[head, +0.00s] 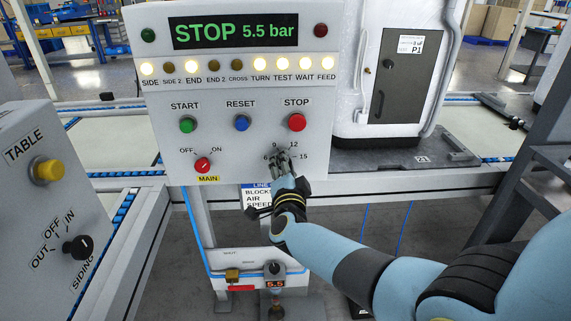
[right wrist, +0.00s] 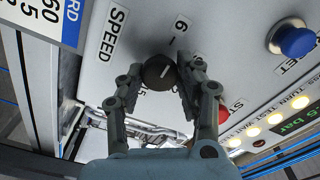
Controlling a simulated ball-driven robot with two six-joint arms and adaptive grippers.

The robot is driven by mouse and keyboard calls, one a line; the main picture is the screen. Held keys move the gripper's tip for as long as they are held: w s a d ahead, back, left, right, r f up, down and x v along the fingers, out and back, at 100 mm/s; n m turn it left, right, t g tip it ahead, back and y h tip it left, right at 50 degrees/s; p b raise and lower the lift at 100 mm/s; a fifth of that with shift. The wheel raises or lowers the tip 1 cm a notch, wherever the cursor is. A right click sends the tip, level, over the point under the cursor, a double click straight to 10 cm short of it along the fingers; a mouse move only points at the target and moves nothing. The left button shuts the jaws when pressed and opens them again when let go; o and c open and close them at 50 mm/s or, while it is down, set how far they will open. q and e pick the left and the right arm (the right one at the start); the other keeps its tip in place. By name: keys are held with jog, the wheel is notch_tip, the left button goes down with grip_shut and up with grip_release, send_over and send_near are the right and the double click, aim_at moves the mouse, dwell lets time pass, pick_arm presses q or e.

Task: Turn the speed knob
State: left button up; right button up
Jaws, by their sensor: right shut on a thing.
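The speed knob (right wrist: 158,73) is round and black with a short pale mark, on the grey control panel (head: 230,135). In the right wrist view it sits between my finger pads, close to the word SPEED and the number 6. In the head view the dial numbers 6, 9, 12 and 15 ring the spot, and the gripper largely hides the knob. My right gripper (head: 282,163) is shut on the knob; its fingers also show in the right wrist view (right wrist: 161,74), one on each side. My left gripper is out of view.
The green START (head: 187,125), blue RESET (head: 242,123) and red STOP (head: 297,122) buttons sit above. A red MAIN knob (head: 203,165) is to the left. The display (head: 235,31) reads STOP 5.5 bar. A side box (head: 50,215) carries a yellow button and black knob.

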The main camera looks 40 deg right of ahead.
jog(key=shift+a+f, duration=0.1)
jog(key=shift+f, duration=0.05)
jog(key=o, duration=1.1)
jog(key=shift+o, duration=0.2)
jog(key=v, duration=1.2)
jog(key=shift+s, duration=0.15)
jog(key=s+f+n+g+y, duration=0.2)
jog(key=s+f+n+y, duration=0.3)
jog(key=s+f, duration=0.55)
jog(key=s+f+n+g+y, duration=0.25)
jog(key=s+f+n, duration=0.4)
jog(key=f, duration=0.75)
jog(key=s+f+n+g, duration=0.3)
jog(key=s+f+g, duration=0.2)
jog(key=s, duration=0.9)
jog(key=s+d+f+n+g+y+b, duration=0.1)
jog(key=s+f+n+g, duration=0.3)
jog(key=s+f, duration=0.4)
jog(key=s+g, duration=0.1)
jog(key=s, duration=0.5)
jog(key=shift+d, duration=0.25)
